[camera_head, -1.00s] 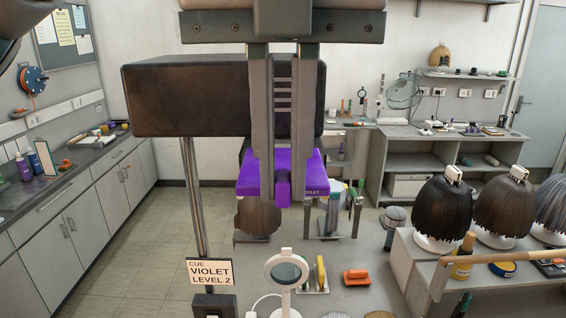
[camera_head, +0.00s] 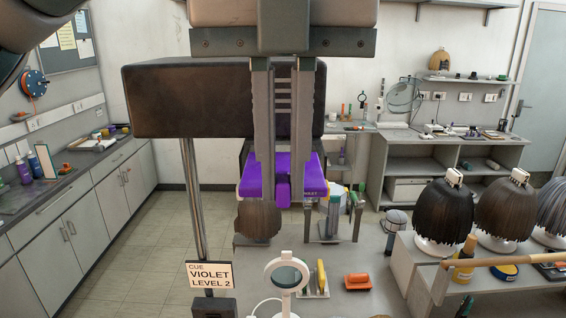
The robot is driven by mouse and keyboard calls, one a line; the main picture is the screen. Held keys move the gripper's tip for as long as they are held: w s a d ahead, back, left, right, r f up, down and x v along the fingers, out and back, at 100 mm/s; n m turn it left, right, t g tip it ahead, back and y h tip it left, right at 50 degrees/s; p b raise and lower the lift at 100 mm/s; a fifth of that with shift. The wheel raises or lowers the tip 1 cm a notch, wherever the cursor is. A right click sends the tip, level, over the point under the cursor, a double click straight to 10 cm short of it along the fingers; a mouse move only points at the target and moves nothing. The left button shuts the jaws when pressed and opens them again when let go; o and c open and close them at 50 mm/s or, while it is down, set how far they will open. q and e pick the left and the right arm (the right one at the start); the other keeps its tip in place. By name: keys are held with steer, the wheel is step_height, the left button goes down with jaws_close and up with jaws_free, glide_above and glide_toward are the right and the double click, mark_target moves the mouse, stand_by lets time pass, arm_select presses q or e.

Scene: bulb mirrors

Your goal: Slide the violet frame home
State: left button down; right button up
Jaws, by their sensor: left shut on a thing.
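The violet frame (camera_head: 255,182) is a purple piece in the middle of the head view, in front of the dark box on a metal post. My left gripper (camera_head: 283,178) comes down from the top of the view. Its two long fingers are on either side of the frame's middle part, shut on it. The fingers hide part of the frame and of the box behind. The dark box (camera_head: 185,100) has a slotted strip showing between the fingers. A sign (camera_head: 209,275) on the post reads "CUE VIOLET LEVEL 2". My right gripper is not in view.
A magnifier on a white stand (camera_head: 287,277) stands below the frame, beside a yellow-handled tool (camera_head: 321,277) and an orange block (camera_head: 357,282). Several wigs on stands, one dark (camera_head: 438,215), fill the right side. Open floor lies at left.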

mark_target(283, 127)
arm_select(q)
steer(key=shift+w, duration=0.3)
steer(key=shift+w+p, duration=0.7)
steer(key=shift+w, duration=1.75)
steer(key=shift+w+p, duration=1)
steer(key=shift+w, duration=1.95)
steer(key=shift+b, duration=0.3)
steer(key=c, duration=1.7)
jaws_free()
steer(key=shift+w+f, duration=0.1)
steer(key=shift+c, duration=0.2)
steer(key=shift+o, duration=0.4)
steer(key=shift+r, duration=0.2)
